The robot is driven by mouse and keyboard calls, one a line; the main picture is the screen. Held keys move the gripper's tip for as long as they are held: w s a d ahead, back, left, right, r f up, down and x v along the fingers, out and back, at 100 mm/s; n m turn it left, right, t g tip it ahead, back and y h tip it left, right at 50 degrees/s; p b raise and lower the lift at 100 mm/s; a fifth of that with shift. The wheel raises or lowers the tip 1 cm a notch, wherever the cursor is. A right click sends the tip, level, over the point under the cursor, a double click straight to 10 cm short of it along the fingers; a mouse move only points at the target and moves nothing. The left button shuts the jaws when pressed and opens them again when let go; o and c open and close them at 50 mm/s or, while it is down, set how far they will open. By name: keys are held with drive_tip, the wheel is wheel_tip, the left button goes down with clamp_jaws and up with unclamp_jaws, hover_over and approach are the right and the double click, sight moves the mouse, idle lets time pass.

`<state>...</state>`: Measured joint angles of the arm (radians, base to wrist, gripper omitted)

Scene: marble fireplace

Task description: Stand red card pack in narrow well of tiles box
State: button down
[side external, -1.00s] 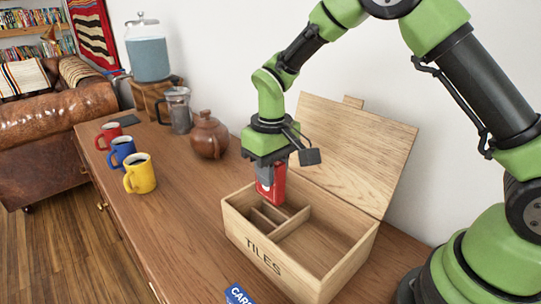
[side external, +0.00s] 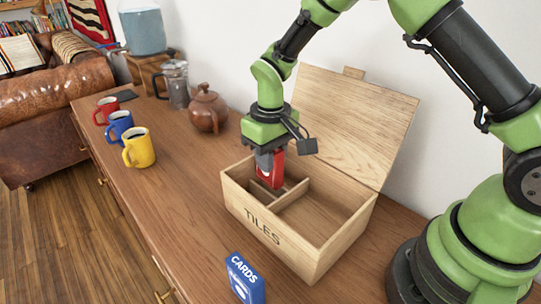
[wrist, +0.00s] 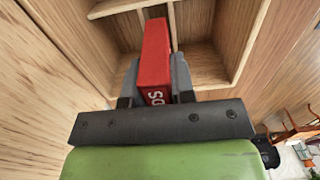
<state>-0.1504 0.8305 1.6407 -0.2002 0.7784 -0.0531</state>
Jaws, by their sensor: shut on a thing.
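The red card pack (side external: 278,168) is upright in my gripper (side external: 268,163), at the left end of the open wooden tiles box (side external: 307,266). Its lower end is down among the low dividers there. In the wrist view my gripper (wrist: 155,80) is shut on the pack (wrist: 154,52), one finger on each side. Thin dividers (wrist: 172,25) part the box's small compartments beyond the pack. I cannot tell whether the pack's lower end is inside the narrow well or just above it, since the pack and fingers hide that spot.
The box's lid (side external: 350,120) stands open at the back. A blue card pack (side external: 244,278) stands in front of the box. A brown teapot (side external: 207,108) and yellow, blue and red mugs (side external: 138,148) stand to the left. The large right compartment (side external: 317,215) is empty.

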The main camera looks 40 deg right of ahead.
drive_tip(key=shift+f, duration=0.15)
drive_tip(key=shift+f, duration=0.85)
drive_tip(key=shift+f, duration=0.7)
idle(0.5)
drive_tip(key=shift+f, duration=0.5)
drive_tip(key=c, duration=0.9)
unclamp_jaws()
drive_tip(key=shift+r, duration=4.5)
